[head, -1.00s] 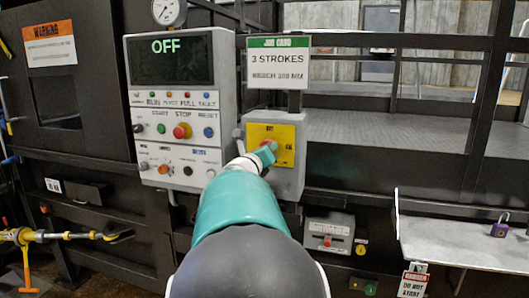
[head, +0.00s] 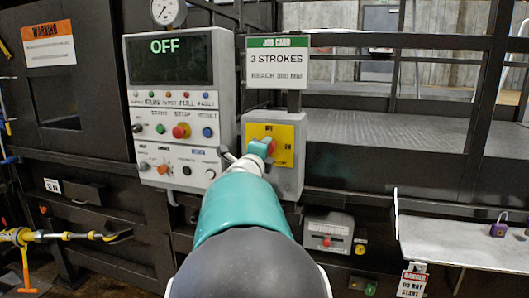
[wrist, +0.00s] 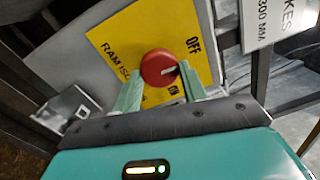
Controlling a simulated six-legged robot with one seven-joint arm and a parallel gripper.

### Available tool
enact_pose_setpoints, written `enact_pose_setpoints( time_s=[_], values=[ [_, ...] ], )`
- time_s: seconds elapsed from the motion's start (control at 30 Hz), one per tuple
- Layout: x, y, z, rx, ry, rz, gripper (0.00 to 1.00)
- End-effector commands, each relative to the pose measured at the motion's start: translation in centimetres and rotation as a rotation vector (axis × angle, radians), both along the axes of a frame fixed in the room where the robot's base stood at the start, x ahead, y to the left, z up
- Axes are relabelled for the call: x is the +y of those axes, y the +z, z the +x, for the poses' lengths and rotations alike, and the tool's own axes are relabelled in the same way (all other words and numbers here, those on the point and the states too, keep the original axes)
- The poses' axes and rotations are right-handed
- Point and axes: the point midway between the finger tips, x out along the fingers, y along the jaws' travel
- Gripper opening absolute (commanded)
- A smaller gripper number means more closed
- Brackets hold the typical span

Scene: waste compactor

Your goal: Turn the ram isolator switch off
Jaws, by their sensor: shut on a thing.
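The ram isolator switch is a red round knob (wrist: 157,67) with a pale pointer mark, on a yellow plate (wrist: 122,42) marked OFF and ON. In the wrist view the mark lies on the knob's right side, between the two words. My gripper (wrist: 160,84) has its teal fingers on either side of the knob and is shut on it. In the head view my gripper (head: 262,147) reaches the yellow plate (head: 286,137) and hides much of the knob.
The grey control panel (head: 228,105) with a display reading OFF stands close on the left. A job card (head: 278,63) hangs above the switch box (head: 288,185). A shelf (head: 455,243) with a purple padlock (head: 499,229) is at the right.

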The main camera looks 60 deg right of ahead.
Motion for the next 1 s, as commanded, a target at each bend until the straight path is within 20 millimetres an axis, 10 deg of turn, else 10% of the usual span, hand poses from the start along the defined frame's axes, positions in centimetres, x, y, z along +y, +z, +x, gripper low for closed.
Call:
enact_pose_setpoints(
  time_s=[0.67,0.7,0.77,1.0],
  values=[
    [0.03,-0.17,-0.02,0.070,0.001,-0.008,0.19],
    [0.03,-0.17,-0.01,0.069,0.001,-0.008,0.48],
    [0.02,-0.15,-0.01,0.069,0.000,-0.009,0.60],
    [0.01,-0.06,-0.01,0.068,0.000,-0.009,0.64]
  ],
)
